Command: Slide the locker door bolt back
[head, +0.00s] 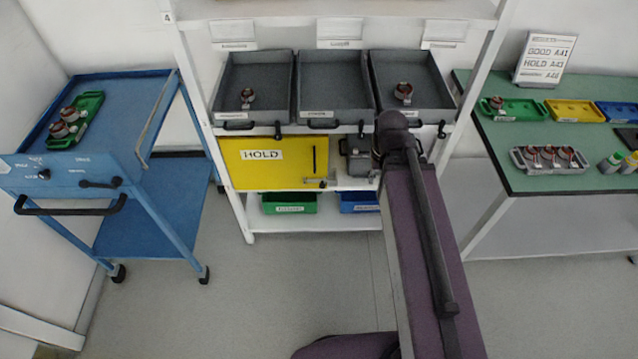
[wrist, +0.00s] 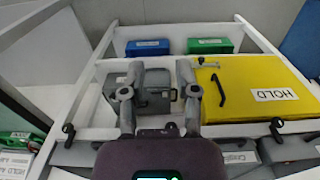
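The yellow locker door (head: 250,174), labelled HOLD, is closed in the shelf unit's middle bay. It also shows upside down in the wrist view (wrist: 255,75). Its black upright handle (head: 314,159) is near its right edge. The small metal bolt (head: 320,183) is at the door's lower right corner and in the wrist view (wrist: 208,64) lies just right of my fingers. I cannot tell how far it is thrown. My gripper (wrist: 158,72) is open and empty, fingers spread before a grey box, apart from the bolt. In the head view my arm mostly hides it.
The grey box (wrist: 158,98) stands on the shelf beside the door. Grey trays (head: 335,90) sit above; green (head: 289,203) and blue (head: 358,203) bins sit below. A blue cart (head: 150,190) is left and a green table (head: 540,180) right. The floor before the shelves is clear.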

